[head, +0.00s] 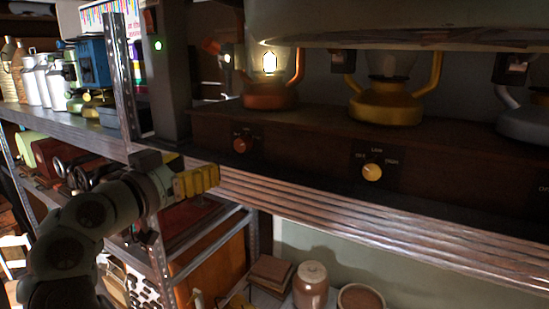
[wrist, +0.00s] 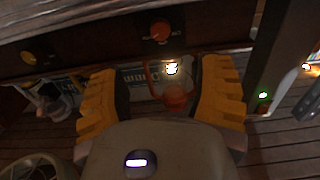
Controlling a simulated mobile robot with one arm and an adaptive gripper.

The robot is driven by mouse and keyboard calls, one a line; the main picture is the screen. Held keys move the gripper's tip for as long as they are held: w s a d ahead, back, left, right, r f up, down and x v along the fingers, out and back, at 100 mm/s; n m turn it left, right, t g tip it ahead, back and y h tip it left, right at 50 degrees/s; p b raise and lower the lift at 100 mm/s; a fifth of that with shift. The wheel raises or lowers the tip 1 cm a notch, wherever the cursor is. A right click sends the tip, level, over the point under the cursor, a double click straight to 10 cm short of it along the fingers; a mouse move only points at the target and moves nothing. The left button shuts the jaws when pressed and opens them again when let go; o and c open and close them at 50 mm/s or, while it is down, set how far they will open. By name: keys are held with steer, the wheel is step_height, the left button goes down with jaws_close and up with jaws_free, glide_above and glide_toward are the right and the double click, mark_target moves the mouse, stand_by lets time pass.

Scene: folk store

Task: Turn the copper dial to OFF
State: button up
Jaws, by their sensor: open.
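The copper dial (head: 241,145) is a small orange-red knob on a dark panel on the front of the wooden shelf unit, below the lit copper lantern (head: 270,97). Its labels are too small to read. My gripper (head: 205,180), with yellow fingers, is to the left of and below the dial in the head view, apart from it. In the wrist view the copper dial (wrist: 160,32) shows at the top middle, beyond the two spread fingers of the gripper (wrist: 160,85). The gripper is open and empty.
A yellow dial (head: 372,172) sits right of the copper one, under a yellow lantern (head: 385,104). A metal post (head: 122,75) stands left of the panel. A ridged shelf edge (head: 330,220) runs below the dials. Brown jars (head: 311,285) stand lower down.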

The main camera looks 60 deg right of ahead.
mark_target(240, 147)
steer(key=d+p, duration=0.2)
steer(key=d, duration=0.1)
steer(key=d+p, duration=0.5)
steer(key=d, duration=0.2)
steer(key=shift+w+r, duration=0.3)
steer(key=shift+d+f+p, duration=0.1)
steer(key=shift+d+p, duration=0.95)
steer(key=shift+d, duration=0.05)
steer(key=shift+w+d+f+p, duration=0.15)
steer(key=shift+d+p, duration=0.15)
steer(key=shift+d, duration=0.2)
steer(key=shift+o, duration=0.4)
steer(key=shift+f, duration=0.1)
jaws_close()
